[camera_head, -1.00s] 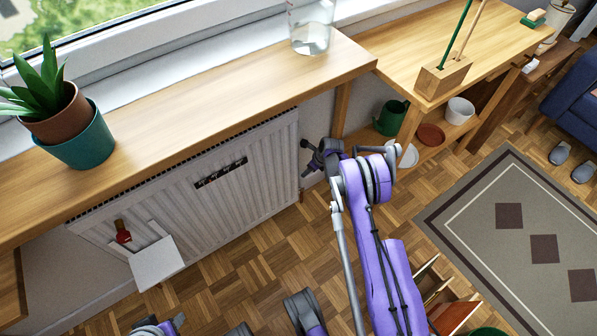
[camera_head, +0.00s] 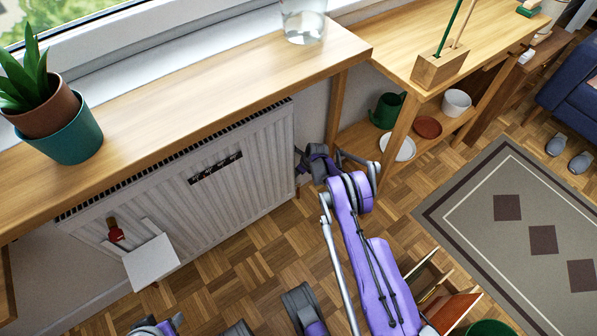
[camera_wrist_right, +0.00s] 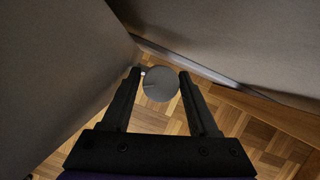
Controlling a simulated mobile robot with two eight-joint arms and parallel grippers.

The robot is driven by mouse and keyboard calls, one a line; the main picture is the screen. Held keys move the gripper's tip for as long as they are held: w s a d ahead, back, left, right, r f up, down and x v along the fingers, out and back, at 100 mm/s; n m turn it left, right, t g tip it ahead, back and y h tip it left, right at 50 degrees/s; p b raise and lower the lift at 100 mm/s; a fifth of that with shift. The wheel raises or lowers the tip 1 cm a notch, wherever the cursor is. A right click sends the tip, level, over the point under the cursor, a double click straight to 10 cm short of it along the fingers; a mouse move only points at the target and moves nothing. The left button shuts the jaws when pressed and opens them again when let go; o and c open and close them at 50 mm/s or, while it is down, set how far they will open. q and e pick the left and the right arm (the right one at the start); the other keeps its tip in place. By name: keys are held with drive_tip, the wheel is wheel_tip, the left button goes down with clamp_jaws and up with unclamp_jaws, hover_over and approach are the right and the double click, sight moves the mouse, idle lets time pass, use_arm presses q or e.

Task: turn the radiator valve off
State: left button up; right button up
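The white radiator (camera_head: 240,175) hangs under the wooden windowsill shelf. My right arm reaches to its right end, where my right gripper (camera_head: 304,160) is small and partly hidden by the wrist. In the right wrist view a round grey disc (camera_wrist_right: 161,85), seemingly the valve's knob, lies between the two fingertips of my right gripper (camera_wrist_right: 161,80). The fingers stand apart on either side of it, with only narrow gaps visible. I cannot tell whether either finger touches it. The valve itself is hidden in the head view.
The wooden shelf (camera_head: 200,95) overhangs the radiator, carrying a potted plant (camera_head: 62,125) and a glass vessel (camera_head: 303,22). A white box (camera_head: 151,262) and red item (camera_head: 115,231) are at the radiator's left. A shelf unit (camera_head: 405,125) stands right of my gripper.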

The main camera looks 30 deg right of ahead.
clamp_jaws()
drive_tip(key=shift+n+g+y, duration=0.3)
drive_tip(key=shift+n+y, duration=0.3)
drive_tip(key=shift+n, duration=0.9)
drive_tip(key=shift+o, duration=0.7)
unclamp_jaws()
drive_tip(key=shift+r, duration=0.1)
drive_tip(key=p+v, duration=0.3)
drive_tip(key=v, duration=0.7)
drive_tip(key=shift+r, duration=0.35)
drive_tip(key=shift+s, duration=0.1)
